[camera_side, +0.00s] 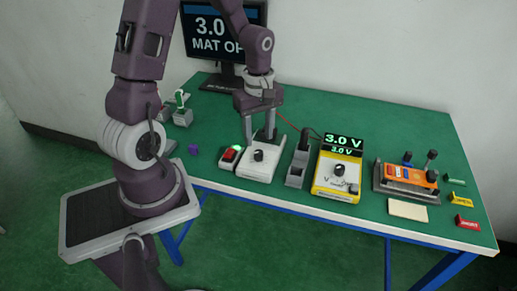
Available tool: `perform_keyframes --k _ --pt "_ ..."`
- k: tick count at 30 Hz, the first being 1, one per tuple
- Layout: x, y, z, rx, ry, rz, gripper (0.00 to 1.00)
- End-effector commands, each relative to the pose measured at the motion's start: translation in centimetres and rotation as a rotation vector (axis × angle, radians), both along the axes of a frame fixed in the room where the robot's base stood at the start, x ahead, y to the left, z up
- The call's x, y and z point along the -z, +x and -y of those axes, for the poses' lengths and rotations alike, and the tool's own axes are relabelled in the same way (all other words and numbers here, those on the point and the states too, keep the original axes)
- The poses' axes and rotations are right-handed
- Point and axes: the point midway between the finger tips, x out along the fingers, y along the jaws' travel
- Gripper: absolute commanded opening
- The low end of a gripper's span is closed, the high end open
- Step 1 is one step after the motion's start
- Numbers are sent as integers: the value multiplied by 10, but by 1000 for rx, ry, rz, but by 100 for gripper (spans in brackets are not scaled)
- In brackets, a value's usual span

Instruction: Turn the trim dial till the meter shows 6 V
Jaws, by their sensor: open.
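The yellow meter (337,177) stands right of centre on the green table. Its screen (343,142) reads 3.0 V, and it has a black knob on its face. A white box with a black dial (258,155) on top stands left of the meter; this looks like the trim dial. My gripper (265,137) points down over the back part of this white box, just behind the dial. It is open, with nothing seen between its fingers. Whether a finger touches the box cannot be told.
A red-lit switch (230,154) sits left of the white box. A grey lever fixture (299,160) stands between box and meter. An orange device (407,178) lies on a grey tray at right, near small coloured blocks. A monitor (232,35) behind reads 3.0, partly hidden by my arm.

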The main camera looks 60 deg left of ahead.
Motion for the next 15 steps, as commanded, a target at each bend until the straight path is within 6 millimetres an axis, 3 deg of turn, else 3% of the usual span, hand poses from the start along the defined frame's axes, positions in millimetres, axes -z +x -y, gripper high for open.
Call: perform_keyframes --k 6,15 --pt "42 -1 2 5 -2 -5 44" --pt "57 -1 1 6 0 0 44"
